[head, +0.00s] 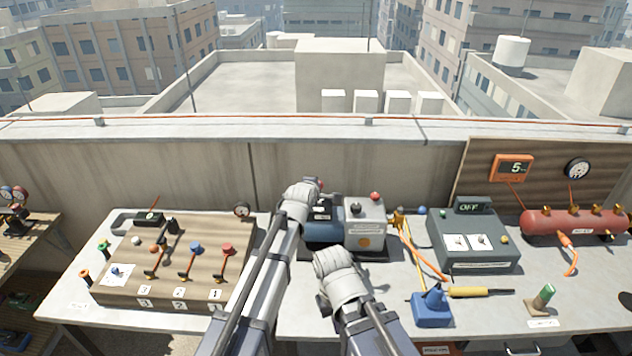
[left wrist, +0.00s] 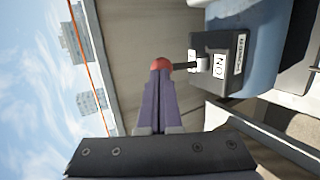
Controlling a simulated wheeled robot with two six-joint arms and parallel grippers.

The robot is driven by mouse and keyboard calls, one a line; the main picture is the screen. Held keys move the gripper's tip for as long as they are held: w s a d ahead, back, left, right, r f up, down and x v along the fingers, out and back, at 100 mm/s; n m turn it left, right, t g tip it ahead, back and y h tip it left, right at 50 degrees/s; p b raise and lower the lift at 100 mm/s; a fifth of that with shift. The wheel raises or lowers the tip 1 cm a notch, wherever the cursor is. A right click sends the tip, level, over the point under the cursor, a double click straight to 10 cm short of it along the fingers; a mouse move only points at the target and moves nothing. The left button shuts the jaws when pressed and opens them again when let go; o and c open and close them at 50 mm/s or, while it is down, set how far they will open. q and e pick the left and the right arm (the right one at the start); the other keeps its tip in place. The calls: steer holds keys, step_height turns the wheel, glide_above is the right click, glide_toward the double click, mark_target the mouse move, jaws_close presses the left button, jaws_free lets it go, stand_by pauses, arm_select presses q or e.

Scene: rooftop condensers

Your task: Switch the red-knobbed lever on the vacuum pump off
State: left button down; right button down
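The vacuum pump (head: 325,232) stands on the bench in the middle of the head view, with a blue body. Its red-knobbed lever shows in the left wrist view, where the red knob (left wrist: 161,64) sits on a short metal stem. The stem comes out of a black switch box (left wrist: 222,62) with an ON label beside it. My left gripper (left wrist: 161,76) has its fingers together, with the tips right at the knob; in the head view my left wrist hides most of the lever. My right wrist (head: 340,275) hangs in front of the pump; its fingers are hidden.
A grey box (head: 364,222) with a red and a black knob adjoins the pump. A wooden lever board (head: 125,265) lies left. A parapet runs behind.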

arm_select(q)
steer(key=shift+w+r, duration=0.1)
steer(key=shift+w, duration=0.35)
arm_select(e)
steer(key=shift+r, duration=0.1)
arm_select(q)
steer(key=shift+s+r, duration=0.1)
arm_select(e)
steer(key=shift+r, duration=0.15)
